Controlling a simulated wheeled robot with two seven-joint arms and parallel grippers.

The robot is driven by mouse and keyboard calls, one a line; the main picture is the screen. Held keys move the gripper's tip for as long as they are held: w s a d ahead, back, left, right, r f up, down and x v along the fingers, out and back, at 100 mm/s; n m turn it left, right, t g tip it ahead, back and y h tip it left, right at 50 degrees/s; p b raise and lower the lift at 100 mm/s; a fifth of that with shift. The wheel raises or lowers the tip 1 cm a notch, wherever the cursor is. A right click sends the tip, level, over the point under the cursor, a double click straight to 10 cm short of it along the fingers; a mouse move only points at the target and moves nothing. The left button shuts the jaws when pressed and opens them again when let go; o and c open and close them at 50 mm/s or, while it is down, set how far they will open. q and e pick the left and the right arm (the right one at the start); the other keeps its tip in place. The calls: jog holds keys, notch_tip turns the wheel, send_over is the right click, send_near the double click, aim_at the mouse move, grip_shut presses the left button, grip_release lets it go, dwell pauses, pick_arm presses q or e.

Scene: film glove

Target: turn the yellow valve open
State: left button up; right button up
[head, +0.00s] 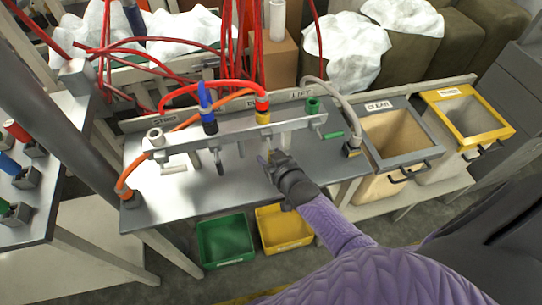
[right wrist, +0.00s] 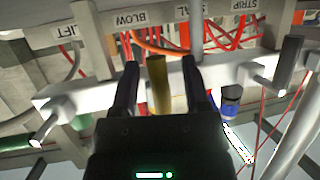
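A pale rail (head: 225,135) runs above the steel table and carries the colored valves. The yellow valve (head: 263,117) is right of the middle of the rail, under a red hose end. My right gripper (head: 266,158) is at the front of the rail, just below the yellow valve. In the right wrist view the yellow valve's part (right wrist: 158,85) stands upright between my two open fingers (right wrist: 160,85), with a visible gap on each side. Whether its far end is within the fingers' depth is hard to tell. My left gripper is not in view.
A blue valve (head: 209,122) stands left of the yellow one, and a green valve (head: 313,105) right of it. Red, orange and grey hoses loop behind and over the rail. Green (head: 225,240) and yellow (head: 284,228) bins stand below the table's front edge.

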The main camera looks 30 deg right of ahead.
jog(key=p+v, duration=0.4)
jog(key=v, duration=0.6)
